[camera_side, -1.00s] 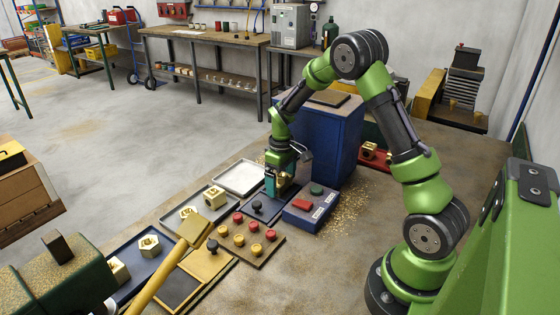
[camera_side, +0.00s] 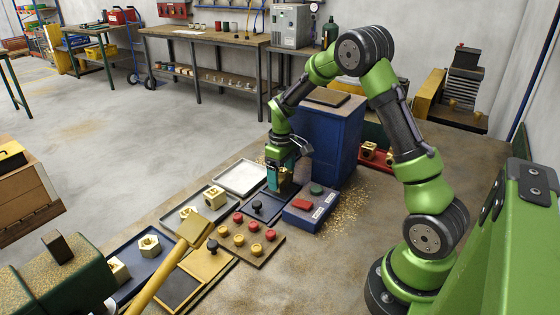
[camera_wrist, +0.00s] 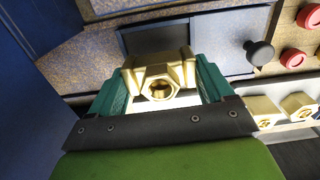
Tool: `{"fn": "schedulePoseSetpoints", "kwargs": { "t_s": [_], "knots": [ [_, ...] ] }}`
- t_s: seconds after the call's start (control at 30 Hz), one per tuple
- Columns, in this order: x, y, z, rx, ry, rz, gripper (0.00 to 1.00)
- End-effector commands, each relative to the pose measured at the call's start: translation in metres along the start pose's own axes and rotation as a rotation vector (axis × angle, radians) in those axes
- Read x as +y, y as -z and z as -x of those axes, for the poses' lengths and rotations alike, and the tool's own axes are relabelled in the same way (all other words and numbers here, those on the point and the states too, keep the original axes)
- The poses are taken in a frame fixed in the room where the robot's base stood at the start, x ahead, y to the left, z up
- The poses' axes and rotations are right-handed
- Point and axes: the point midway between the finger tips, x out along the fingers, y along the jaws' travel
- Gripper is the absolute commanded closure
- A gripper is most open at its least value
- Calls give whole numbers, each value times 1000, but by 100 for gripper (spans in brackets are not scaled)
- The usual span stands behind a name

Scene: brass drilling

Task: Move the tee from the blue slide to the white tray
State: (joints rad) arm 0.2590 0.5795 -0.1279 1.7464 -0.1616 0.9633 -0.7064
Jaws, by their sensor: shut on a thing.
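The brass tee (camera_wrist: 160,80) is between the two teal fingers of my gripper (camera_wrist: 156,92) in the wrist view, with its round opening facing the camera. My gripper is shut on it. In the side view my gripper (camera_side: 280,188) is low over the far end of the blue slide (camera_side: 264,208), which has a black knob; the fingers hide the tee there. The slide (camera_wrist: 222,42) also shows beyond the tee in the wrist view. The white tray (camera_side: 240,178) is empty, just left of my gripper. I cannot tell how high the tee is above the slide.
A blue control box (camera_side: 308,207) with red and green buttons stands close on the right, and a tall blue cabinet (camera_side: 328,140) behind. A tray with brass fittings (camera_side: 214,197) is at the front left.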

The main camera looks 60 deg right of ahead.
Motion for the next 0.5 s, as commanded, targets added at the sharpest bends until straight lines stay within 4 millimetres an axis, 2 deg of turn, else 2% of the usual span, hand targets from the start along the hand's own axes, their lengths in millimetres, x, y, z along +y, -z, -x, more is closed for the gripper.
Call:
{"fn": "schedulePoseSetpoints", "kwargs": {
  "t_s": [0.1,0.3,0.4,0.5],
  "knots": [
    [1,2,27,11,-4,0,75],
    [0,2,64,10,-3,-1,75],
    [-1,2,72,2,-1,4,75],
    [-2,10,70,-10,-2,15,75]
  ]
}}
